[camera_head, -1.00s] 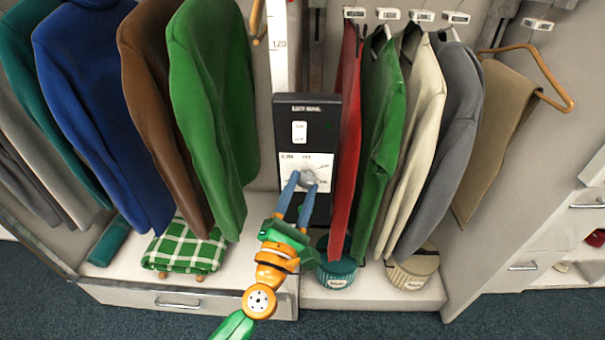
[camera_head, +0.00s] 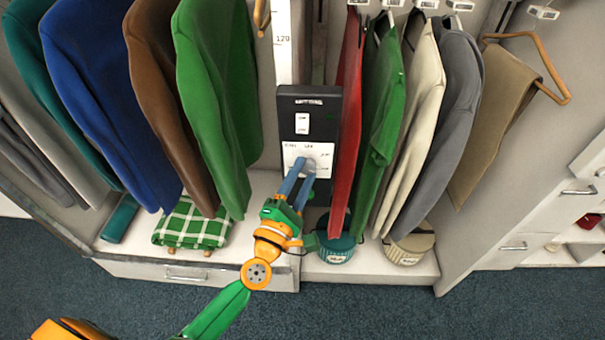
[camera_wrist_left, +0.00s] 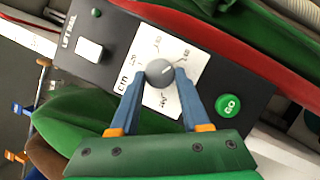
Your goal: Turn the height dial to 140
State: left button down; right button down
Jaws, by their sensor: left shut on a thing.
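The round grey dial (camera_wrist_left: 160,73) sits on a white plate (camera_wrist_left: 186,88) of the dark control panel (camera_head: 318,108), with small numbers around it that are too blurred to read surely. A light mark on the dial faces up and right in the left wrist view. My left gripper (camera_head: 307,166) comes from below, and its two blue fingers are shut on the dial, one on each side; its fingertips also show in the left wrist view (camera_wrist_left: 160,76). In the head view the fingers hide part of the dial. My right gripper is not in view.
A green GO button (camera_wrist_left: 228,105) and a white switch (camera_wrist_left: 89,50) are on the same panel. A red garment (camera_head: 346,120) hangs close to the panel's right, a green jacket (camera_head: 215,90) to its left. A teal round box (camera_head: 337,247) stands below on the shelf.

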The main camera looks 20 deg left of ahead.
pick_arm(q)
jog(key=shift+c, duration=1.8)
grip_release()
jog(key=b+v, duration=0.2)
jog(key=v, duration=0.5)
